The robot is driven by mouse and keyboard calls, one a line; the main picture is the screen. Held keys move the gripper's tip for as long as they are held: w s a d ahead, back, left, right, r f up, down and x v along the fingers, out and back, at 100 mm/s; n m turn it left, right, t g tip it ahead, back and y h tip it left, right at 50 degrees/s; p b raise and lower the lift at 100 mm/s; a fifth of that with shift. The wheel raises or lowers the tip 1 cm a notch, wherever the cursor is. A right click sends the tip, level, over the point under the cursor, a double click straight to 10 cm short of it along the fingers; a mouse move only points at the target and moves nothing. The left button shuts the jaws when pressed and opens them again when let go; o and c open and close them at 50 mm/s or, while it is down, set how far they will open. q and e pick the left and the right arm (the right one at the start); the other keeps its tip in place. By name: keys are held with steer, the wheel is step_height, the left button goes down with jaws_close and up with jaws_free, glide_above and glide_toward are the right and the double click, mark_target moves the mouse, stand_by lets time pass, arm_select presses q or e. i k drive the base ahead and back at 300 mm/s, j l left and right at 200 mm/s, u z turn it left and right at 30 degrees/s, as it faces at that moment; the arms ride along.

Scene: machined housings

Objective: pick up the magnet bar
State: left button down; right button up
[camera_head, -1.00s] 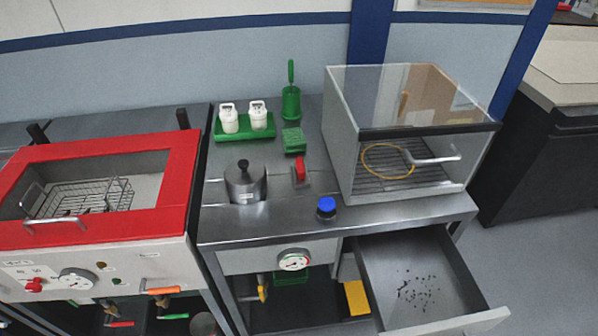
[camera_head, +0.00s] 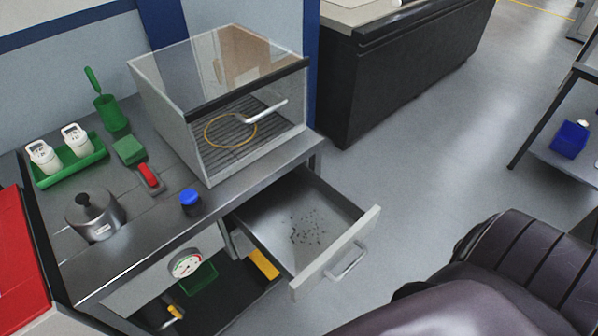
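A small red-topped piece with a grey metal base (camera_head: 148,177) lies on the steel bench top, beside the green block; it may be the magnet bar, but it is too small to be sure. An open drawer (camera_head: 262,222) under the bench holds scattered dark bits (camera_head: 306,230). Neither gripper shows in the view. A large dark rounded form at the lower right seems to be part of my own arm.
On the bench stand a lidded metal pot (camera_head: 94,215), a blue-capped jar (camera_head: 190,202), a green block (camera_head: 129,151), a green tray (camera_head: 62,179) with two white containers, and a glass-topped box (camera_head: 171,105). The drawer juts into the open grey floor (camera_head: 410,150).

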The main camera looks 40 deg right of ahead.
mark_target(154, 184)
steer(key=z, duration=0.65)
steer(key=k+j+z, duration=0.1)
steer(key=j+z, duration=0.25)
steer(key=k+j+z, duration=0.2)
steer(key=j+z, duration=0.15)
steer(key=k+j+z, duration=0.2)
steer(key=j+z, duration=0.15)
steer(key=j, duration=0.15)
steer(key=k+j, duration=0.2)
